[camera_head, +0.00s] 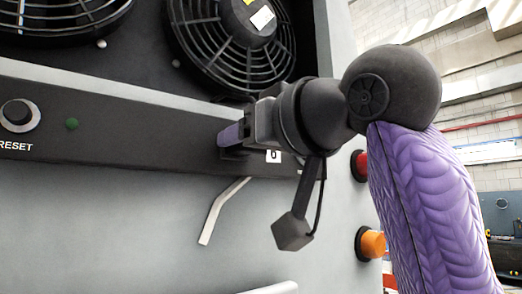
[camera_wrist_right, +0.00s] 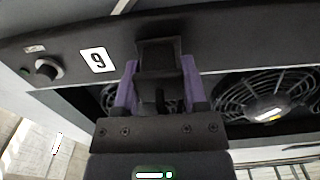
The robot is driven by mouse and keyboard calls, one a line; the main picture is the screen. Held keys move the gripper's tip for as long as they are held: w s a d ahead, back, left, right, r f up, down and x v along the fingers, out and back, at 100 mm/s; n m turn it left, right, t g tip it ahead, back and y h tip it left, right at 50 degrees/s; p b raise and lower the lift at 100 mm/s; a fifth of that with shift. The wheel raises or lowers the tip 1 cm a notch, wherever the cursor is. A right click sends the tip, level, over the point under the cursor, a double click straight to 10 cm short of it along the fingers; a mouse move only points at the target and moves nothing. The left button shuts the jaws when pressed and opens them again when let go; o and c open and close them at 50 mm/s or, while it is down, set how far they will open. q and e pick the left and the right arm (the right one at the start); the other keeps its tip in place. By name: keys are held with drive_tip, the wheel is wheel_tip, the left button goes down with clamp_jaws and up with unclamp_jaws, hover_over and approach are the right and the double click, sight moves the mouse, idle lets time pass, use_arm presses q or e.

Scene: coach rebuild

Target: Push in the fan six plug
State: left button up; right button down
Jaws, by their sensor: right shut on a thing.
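The black fan six plug (camera_wrist_right: 158,58) is at the dark panel strip (camera_head: 120,140), beside a white label reading 6 (camera_head: 273,156). The label appears upside down in the right wrist view (camera_wrist_right: 97,60). My right gripper (camera_head: 236,136) reaches the strip from the right, and its purple fingers are shut on the plug. Both fingers show on either side of the plug in the right wrist view (camera_wrist_right: 160,88). In the head view my gripper mostly hides the plug. I cannot tell how deep the plug sits. My left gripper is not in view.
Round black fans (camera_head: 232,40) sit above the strip. A RESET knob (camera_head: 18,114) and green lamp (camera_head: 72,124) are on its left. A bent metal handle (camera_head: 222,210) is below. A red button (camera_head: 360,165) and an orange button (camera_head: 370,243) stick out from the cabinet's right side.

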drive_tip(key=shift+r, duration=0.1)
drive_tip(key=c, duration=0.6)
unclamp_jaws()
drive_tip(key=shift+o, duration=1.6)
drive_tip(key=shift+w+a, duration=0.15)
drive_tip(key=shift+w, duration=0.05)
drive_tip(key=b+v, duration=0.5)
drive_tip(key=v, duration=0.5)
